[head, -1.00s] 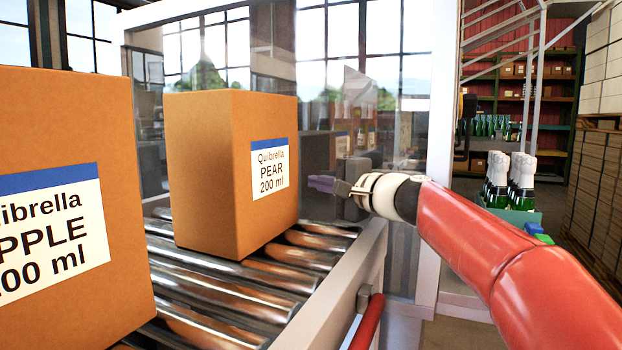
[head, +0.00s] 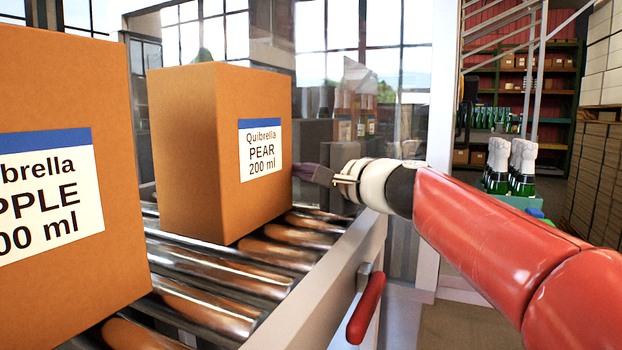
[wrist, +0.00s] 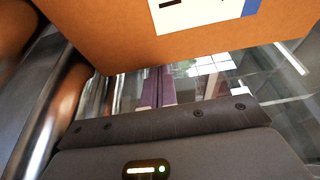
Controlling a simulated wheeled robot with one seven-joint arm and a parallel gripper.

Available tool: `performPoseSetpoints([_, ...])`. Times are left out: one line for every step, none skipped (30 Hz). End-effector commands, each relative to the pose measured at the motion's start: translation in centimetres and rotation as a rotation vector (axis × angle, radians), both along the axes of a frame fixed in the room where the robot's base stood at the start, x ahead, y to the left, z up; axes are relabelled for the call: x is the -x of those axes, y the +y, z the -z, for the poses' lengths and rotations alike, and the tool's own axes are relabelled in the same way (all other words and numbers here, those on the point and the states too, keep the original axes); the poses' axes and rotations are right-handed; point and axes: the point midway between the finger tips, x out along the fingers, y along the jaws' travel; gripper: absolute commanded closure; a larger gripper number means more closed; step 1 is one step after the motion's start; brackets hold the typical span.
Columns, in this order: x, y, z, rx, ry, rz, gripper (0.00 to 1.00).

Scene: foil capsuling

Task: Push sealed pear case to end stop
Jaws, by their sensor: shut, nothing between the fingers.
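The pear case (head: 190,150) is a closed brown carton with a white and blue PEAR 200 ml label (head: 260,150). It stands upright on the metal roller conveyor (head: 215,300). My gripper (head: 303,173) is shut and empty, with its fingertips at the case's right side, touching or nearly touching it. In the wrist view the dark fingers (wrist: 153,88) point at the lower part of the case (wrist: 200,45), whose label is partly cut off. I cannot make out the end stop.
A larger APPLE carton (head: 110,270) stands at the left, nearer the camera, cut off by the frame. A clear panel (head: 385,110) rises behind the conveyor. A red handle (head: 367,308) is on the conveyor's side. Bottles (head: 510,168) stand in a green crate at the right.

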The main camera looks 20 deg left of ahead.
Motion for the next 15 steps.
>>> performPoseSetpoints([2.1, 0.4, 0.8, -0.001, -0.008, -0.012, 1.00])
performPoseSetpoints([3.1, 0.5, 0.7, -0.001, -0.009, -0.012, 1.00])
performPoseSetpoints([4.4, 0.6, 0.7, -0.002, -0.008, -0.013, 1.00])
performPoseSetpoints([5.2, 0.7, 0.7, -0.001, -0.008, -0.013, 1.00])
performPoseSetpoints([6.1, 0.8, 0.6, -0.001, -0.008, -0.014, 1.00])
performPoseSetpoints([7.1, 0.8, 0.5, 0.000, -0.007, -0.012, 1.00])
performPoseSetpoints([7.8, 0.9, 0.5, -0.001, -0.007, -0.011, 1.00])
performPoseSetpoints([8.4, 0.9, 0.4, -0.001, -0.006, -0.011, 1.00])
performPoseSetpoints([9.2, 1.0, 0.4, 0.000, -0.005, -0.011, 1.00])
performPoseSetpoints([9.6, 1.1, 0.3, 0.000, -0.003, -0.011, 1.00])
performPoseSetpoints([10.0, 1.1, 0.3, 0.000, -0.004, -0.011, 1.00])
performPoseSetpoints([10.4, 1.1, 0.2, -0.001, -0.004, -0.010, 1.00])
performPoseSetpoints([10.6, 1.1, 0.2, -0.001, -0.003, -0.009, 1.00])
performPoseSetpoints([10.7, 1.1, 0.1, -0.001, -0.001, -0.009, 1.00])
performPoseSetpoints([10.9, 1.1, 0.1, -0.001, -0.001, -0.008, 1.00])
